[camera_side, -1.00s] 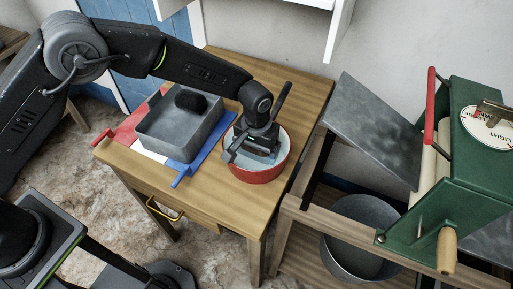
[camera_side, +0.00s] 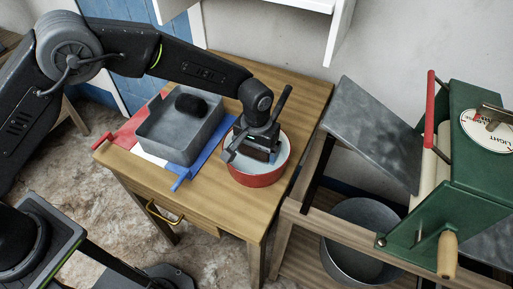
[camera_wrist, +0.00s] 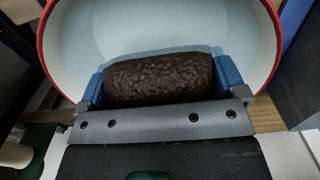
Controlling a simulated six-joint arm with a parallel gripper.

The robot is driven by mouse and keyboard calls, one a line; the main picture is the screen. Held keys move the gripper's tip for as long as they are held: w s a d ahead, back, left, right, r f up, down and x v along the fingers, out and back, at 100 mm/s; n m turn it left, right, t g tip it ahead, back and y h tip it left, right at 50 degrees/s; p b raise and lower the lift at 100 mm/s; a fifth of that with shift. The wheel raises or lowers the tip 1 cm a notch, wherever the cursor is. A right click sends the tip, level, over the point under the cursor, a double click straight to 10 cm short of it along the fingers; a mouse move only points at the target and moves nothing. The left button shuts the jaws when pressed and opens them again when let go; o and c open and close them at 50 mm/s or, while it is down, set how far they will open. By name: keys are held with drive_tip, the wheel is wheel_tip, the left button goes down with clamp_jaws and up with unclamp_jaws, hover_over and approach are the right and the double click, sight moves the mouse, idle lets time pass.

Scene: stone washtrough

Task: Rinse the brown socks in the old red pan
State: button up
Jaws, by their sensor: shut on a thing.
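The red pan (camera_side: 287,167) has a pale inside and stands on the wooden table, right of the grey basin. My gripper (camera_side: 257,154) is low over the pan's opening. In the wrist view my gripper (camera_wrist: 160,80) is shut on a dark brown, rough-textured roll, the brown socks (camera_wrist: 158,80), held between its blue fingers. The pan's red rim (camera_wrist: 44,50) curves around them there. I cannot tell whether the socks touch the pan's bottom or any water.
A grey basin (camera_side: 152,140) with a dark bundle (camera_side: 191,104) in it stands on a red, white and blue cloth (camera_side: 187,176). To the right are a green wringer (camera_side: 470,140), a sloping grey board (camera_side: 372,130) and a metal tub (camera_side: 350,262) below. The table's front is clear.

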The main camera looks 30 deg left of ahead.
idle(0.5)
drive_tip(key=shift+f, duration=0.7)
idle(0.6)
drive_tip(key=shift+r, duration=0.75)
idle(0.6)
drive_tip(key=shift+f, duration=0.8)
idle(0.5)
drive_tip(key=shift+r, duration=7.15)
